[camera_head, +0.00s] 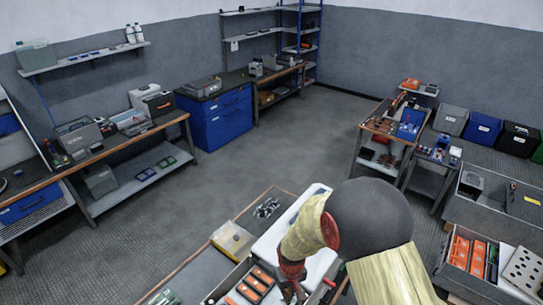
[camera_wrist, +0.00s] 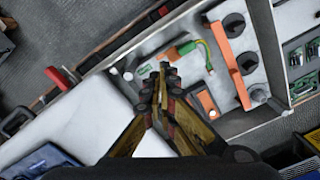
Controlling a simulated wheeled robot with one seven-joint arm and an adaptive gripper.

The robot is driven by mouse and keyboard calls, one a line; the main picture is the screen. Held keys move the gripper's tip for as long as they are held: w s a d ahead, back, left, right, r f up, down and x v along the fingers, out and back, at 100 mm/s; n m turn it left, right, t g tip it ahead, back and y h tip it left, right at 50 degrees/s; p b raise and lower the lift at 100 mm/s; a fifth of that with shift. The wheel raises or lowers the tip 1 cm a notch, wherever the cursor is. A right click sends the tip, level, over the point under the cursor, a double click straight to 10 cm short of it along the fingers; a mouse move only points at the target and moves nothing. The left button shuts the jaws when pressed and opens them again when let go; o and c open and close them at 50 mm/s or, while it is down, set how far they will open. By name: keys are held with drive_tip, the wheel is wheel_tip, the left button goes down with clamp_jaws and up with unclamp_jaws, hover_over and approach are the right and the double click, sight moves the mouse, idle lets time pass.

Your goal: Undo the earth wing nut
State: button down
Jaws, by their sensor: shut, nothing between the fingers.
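In the wrist view my gripper (camera_wrist: 163,78) is shut, its fingertips together, with nothing between them. It also shows partly in the head view (camera_head: 292,290), low under my arm. The fingertips are over the open white unit (camera_wrist: 195,25), close to a green-and-yellow earth wire (camera_wrist: 203,56). A small grey part by the fingertips at the wire's left end may be the earth wing nut; the fingers partly hide it and I cannot tell its shape or any contact. An orange bar (camera_wrist: 231,66) with dark round terminals (camera_wrist: 234,24) lies right of the wire.
Green circuit boards (camera_wrist: 300,55) sit at right. In the head view a bin of orange items (camera_head: 256,284) stands left of my arm, and a yellowish box (camera_head: 232,241) is behind it. The floor (camera_head: 250,155) beyond is clear.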

drive_tip(key=shift+s+a+f, duration=0.1)
drive_tip(key=shift+a+f, duration=0.05)
drive_tip(key=shift+f, duration=0.45)
wheel_tip(320, 180, down, 5)
drive_tip(key=b, duration=0.3)
drive_tip(key=shift+b, duration=0.4)
drive_tip(key=shift+w+a, duration=0.1)
drive_tip(key=shift+w, duration=0.55)
drive_tip(key=shift+w+d+b, duration=0.15)
drive_tip(key=shift+d+b, duration=0.25)
drive_tip(key=shift+b, duration=0.5)
drive_tip(key=shift+d, duration=0.1)
idle(0.4)
drive_tip(key=shift+s+d, duration=0.15)
drive_tip(key=shift+s, duration=0.25)
wheel_tip(320, 180, up, 6)
drive_tip(key=p, duration=0.3)
